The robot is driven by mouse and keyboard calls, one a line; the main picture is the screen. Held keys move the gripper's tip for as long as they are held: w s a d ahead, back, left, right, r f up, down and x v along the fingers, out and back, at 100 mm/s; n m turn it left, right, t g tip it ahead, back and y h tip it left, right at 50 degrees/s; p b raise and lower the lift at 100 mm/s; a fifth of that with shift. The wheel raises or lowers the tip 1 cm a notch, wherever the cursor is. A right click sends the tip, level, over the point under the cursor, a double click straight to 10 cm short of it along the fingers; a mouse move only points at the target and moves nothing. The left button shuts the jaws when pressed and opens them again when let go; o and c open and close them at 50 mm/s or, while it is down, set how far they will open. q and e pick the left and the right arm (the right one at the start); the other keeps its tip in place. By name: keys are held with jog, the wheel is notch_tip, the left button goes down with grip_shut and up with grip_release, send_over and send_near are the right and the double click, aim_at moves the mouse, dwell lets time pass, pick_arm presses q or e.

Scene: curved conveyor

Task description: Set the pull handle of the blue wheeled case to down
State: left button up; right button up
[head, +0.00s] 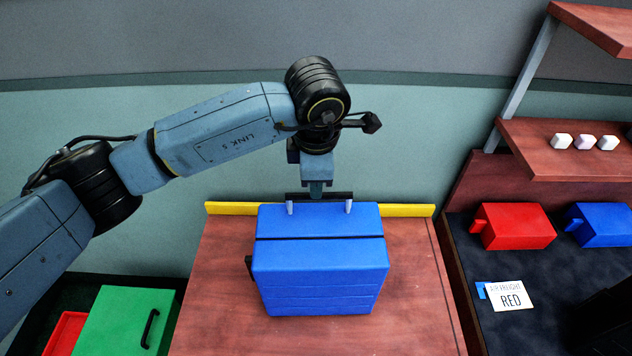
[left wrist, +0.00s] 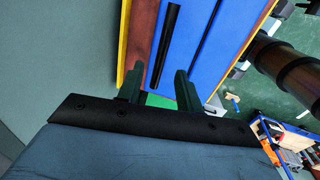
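The blue wheeled case (head: 320,262) sits on the red-brown wooden top in the middle of the head view. A dark line crosses its upper face, and a small black part shows at its left side.
A yellow rail (head: 408,210) runs along the back of the wooden top. On the right, a dark surface holds a red case (head: 515,226), another blue case (head: 601,225) and a card reading RED (head: 510,297). A green case (head: 118,322) lies at lower left.

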pick_arm(q)
jog(key=f, duration=0.2)
jog(key=shift+w+f, duration=0.2)
jog(key=shift+f, duration=0.1)
jog(key=shift+w+f, duration=0.2)
jog(key=shift+f, duration=0.45)
pick_arm(e)
jog(key=shift+w+r, duration=0.25)
jog(key=shift+w, duration=0.3)
pick_arm(q)
grip_shut()
pick_arm(e)
jog(key=shift+s, duration=0.2)
pick_arm(q)
jog(key=c, duration=0.8)
grip_release()
grip_release()
jog(key=shift+r, duration=0.15)
